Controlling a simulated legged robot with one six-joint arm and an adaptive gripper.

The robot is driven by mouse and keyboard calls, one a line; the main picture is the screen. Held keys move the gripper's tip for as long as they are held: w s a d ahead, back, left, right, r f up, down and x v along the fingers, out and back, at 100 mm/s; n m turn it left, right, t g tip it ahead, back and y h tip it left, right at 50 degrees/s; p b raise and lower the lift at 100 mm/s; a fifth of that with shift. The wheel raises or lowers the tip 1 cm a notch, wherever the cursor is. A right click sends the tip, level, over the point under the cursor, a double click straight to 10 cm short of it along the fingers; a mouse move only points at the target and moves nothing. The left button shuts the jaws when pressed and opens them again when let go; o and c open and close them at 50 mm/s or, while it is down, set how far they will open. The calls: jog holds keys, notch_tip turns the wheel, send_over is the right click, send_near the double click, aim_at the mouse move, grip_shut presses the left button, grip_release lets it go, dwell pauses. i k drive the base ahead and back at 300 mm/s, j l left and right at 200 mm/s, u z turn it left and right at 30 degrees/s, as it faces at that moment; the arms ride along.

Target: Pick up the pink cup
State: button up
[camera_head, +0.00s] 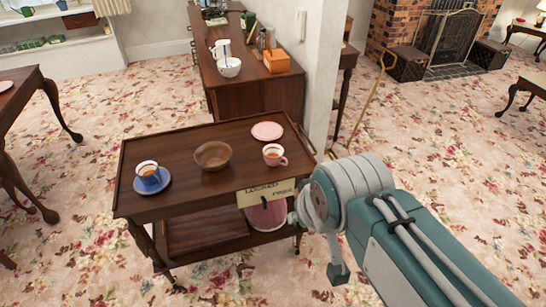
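The pink cup (275,155) stands upright on the top of a dark wooden cart (200,190), near its right side, and holds an orange-brown liquid. A pink saucer (267,131) lies behind it, apart from it. My arm comes in from the lower right, and its wrist is right of and nearer than the cup. Only a small grey part of my gripper (296,216) shows past the wrist, by the cart's front right corner. Its fingers are hidden, so I cannot tell whether it is open or shut. The cup is apart from it.
A card reading "LOCKED" (266,192) is at the front edge. A wall post (315,60) rises behind the cart.

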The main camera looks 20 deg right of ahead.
aim_at(273, 154)
jog(key=i+l, duration=0.35)
jog(key=i, duration=0.15)
jog(key=i+l, duration=0.3)
jog(key=i, duration=0.2)
